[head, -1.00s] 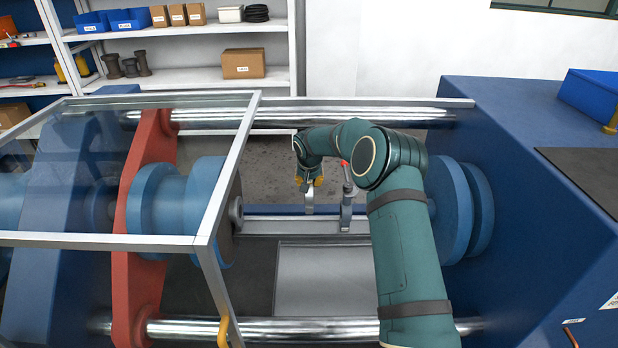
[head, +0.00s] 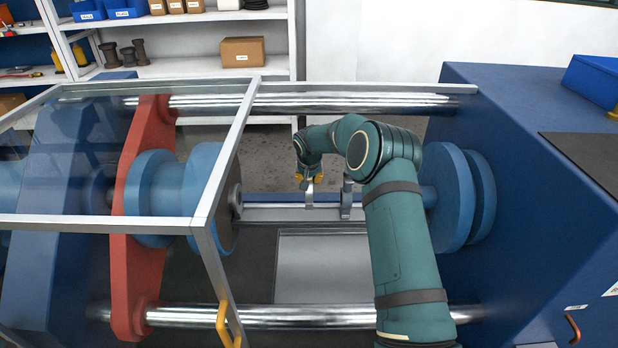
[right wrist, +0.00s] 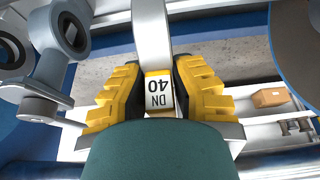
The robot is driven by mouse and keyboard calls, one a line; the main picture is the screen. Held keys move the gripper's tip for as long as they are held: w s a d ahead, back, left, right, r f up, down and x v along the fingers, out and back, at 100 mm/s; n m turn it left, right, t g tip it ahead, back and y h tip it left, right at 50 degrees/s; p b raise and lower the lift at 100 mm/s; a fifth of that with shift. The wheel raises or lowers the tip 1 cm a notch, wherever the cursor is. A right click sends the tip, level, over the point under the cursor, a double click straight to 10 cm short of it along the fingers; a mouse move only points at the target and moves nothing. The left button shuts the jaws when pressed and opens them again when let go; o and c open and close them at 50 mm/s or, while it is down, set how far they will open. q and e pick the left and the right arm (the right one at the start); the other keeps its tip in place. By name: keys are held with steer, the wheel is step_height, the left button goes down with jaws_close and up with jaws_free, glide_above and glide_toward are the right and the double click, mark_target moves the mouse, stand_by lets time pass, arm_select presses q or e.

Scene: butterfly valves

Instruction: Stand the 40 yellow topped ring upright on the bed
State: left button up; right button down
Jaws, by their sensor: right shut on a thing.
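My right gripper (head: 309,178) is shut on the DN 40 ring (head: 309,196), a thin grey piece below the fingers. In the right wrist view its white "DN 40" label with a yellow top strip (right wrist: 159,92) sits between the yellow finger pads, and a grey band runs on from it. In the head view the ring looks upright, its lower end over the grey rail of the bed (head: 270,214). I cannot tell whether it touches. My left gripper is not in view.
A grey clamp post (head: 346,198) stands close right of the ring; it also shows in the right wrist view (right wrist: 50,80). Blue flanges stand left (head: 203,190) and right (head: 446,200). A glazed guard frame (head: 226,165) is at left. A grey plate (head: 320,268) lies in front.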

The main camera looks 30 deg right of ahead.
steer(key=shift+s+f, duration=0.1)
steer(key=shift+f, duration=1.9)
stand_by(3.1)
steer(key=c, duration=1.4)
jaws_free()
steer(key=shift+o, duration=0.6)
steer(key=o, duration=0.7)
steer(key=shift+f, duration=0.1)
